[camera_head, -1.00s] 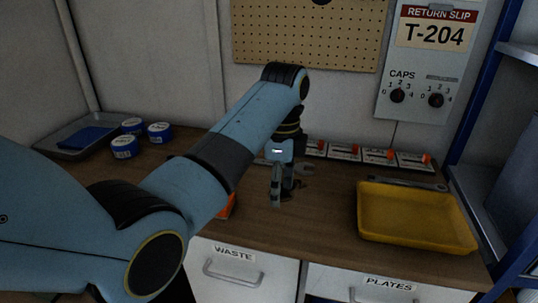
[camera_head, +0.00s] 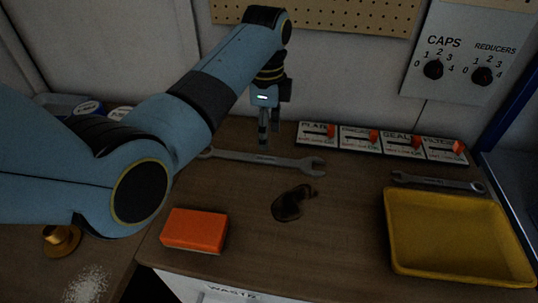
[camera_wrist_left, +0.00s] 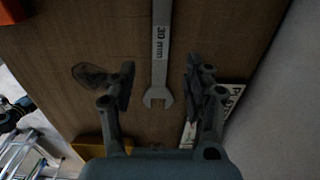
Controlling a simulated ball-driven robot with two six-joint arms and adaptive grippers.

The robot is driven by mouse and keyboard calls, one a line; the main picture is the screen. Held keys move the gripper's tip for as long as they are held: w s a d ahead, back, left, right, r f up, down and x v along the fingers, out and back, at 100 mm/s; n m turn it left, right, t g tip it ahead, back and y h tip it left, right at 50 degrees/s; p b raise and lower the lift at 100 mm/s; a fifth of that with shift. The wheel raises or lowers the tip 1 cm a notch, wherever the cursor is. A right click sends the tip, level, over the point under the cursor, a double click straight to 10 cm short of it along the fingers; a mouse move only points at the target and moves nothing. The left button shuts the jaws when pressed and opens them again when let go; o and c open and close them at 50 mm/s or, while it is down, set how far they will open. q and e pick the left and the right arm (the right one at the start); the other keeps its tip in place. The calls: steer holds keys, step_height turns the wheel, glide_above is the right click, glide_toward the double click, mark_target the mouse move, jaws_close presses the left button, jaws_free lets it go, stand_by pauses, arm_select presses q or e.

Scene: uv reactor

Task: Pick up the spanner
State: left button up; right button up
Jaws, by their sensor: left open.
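A long grey spanner (camera_head: 262,159) lies flat on the wooden bench in the head view, its open jaw at the right end. In the left wrist view the spanner (camera_wrist_left: 161,45) is marked "30 mm" and its open jaw shows between the fingers. My left gripper (camera_head: 265,140) is open and empty above the spanner; in the left wrist view its fingers (camera_wrist_left: 160,85) stand apart on either side of it, not touching. A second, shorter spanner (camera_head: 438,182) lies at the right, behind the yellow tray. My right gripper is not in view.
A yellow tray (camera_head: 392,235) stands at the right. An orange block (camera_head: 194,230) sits near the front edge, and a dark stain (camera_head: 290,205) is on the bench. A row of labelled switches (camera_head: 382,140) lines the back. A brass-coloured piece (camera_head: 61,239) is at the left.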

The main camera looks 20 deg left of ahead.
mark_target(269, 159)
arm_select(q)
steer(key=shift+f, duration=0.85)
steer(key=f, duration=0.4)
steer(key=shift+w+d+f, duration=0.1)
steer(key=shift+d+f, duration=0.1)
steer(key=shift+f, duration=0.35)
steer(key=c, duration=1)
jaws_close()
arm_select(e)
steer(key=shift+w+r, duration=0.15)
